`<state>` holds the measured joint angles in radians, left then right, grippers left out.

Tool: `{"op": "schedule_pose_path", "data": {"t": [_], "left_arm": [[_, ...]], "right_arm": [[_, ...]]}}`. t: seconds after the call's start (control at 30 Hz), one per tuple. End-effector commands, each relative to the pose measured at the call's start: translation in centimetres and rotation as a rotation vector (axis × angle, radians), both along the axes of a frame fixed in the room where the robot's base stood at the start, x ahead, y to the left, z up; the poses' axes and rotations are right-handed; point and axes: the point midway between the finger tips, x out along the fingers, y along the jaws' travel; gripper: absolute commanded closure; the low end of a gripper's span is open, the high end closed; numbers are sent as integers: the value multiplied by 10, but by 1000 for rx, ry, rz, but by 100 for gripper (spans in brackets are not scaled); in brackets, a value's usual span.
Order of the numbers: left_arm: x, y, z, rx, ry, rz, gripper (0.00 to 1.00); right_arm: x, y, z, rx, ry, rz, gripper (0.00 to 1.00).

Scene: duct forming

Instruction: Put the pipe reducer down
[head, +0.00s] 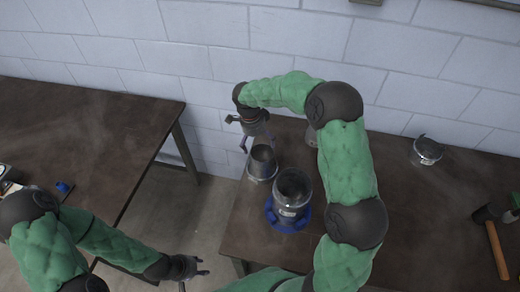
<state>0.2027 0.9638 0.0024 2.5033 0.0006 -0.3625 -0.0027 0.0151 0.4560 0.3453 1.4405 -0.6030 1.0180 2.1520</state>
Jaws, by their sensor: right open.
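The pipe reducer (262,164), a grey metal tapered piece, stands upright near the left edge of the right-hand table. My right gripper (257,146) is open just above and behind it, pointing down, with its fingers apart near the reducer's top. I cannot tell whether a finger touches it. My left gripper (194,268) is low at the bottom, over the gap between the tables, empty with its fingers apart.
A metal cylinder (293,186) in a blue round base (288,222) stands close in front of the reducer. A metal ring-like part (426,151) and a hammer (496,248) lie to the right on the dark table (430,220). Another table (90,135) is at left.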

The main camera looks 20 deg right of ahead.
Motion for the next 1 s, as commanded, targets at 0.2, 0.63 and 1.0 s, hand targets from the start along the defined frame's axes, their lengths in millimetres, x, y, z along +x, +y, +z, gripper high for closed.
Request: {"op": "schedule_pose_path", "data": {"t": [0.2, 0.63, 1.0], "left_arm": [[0, 0, 0, 0, 0, 0, 60], [0, 0, 0, 0, 0, 0, 60], [0, 0, 39, 0, 0, 0, 60]], "right_arm": [[1, 5, 30, 0, -2, -1, 0], [1, 6, 38, 0, 0, -1, 0], [1, 6, 77, 0, -1, -1, 0]]}}
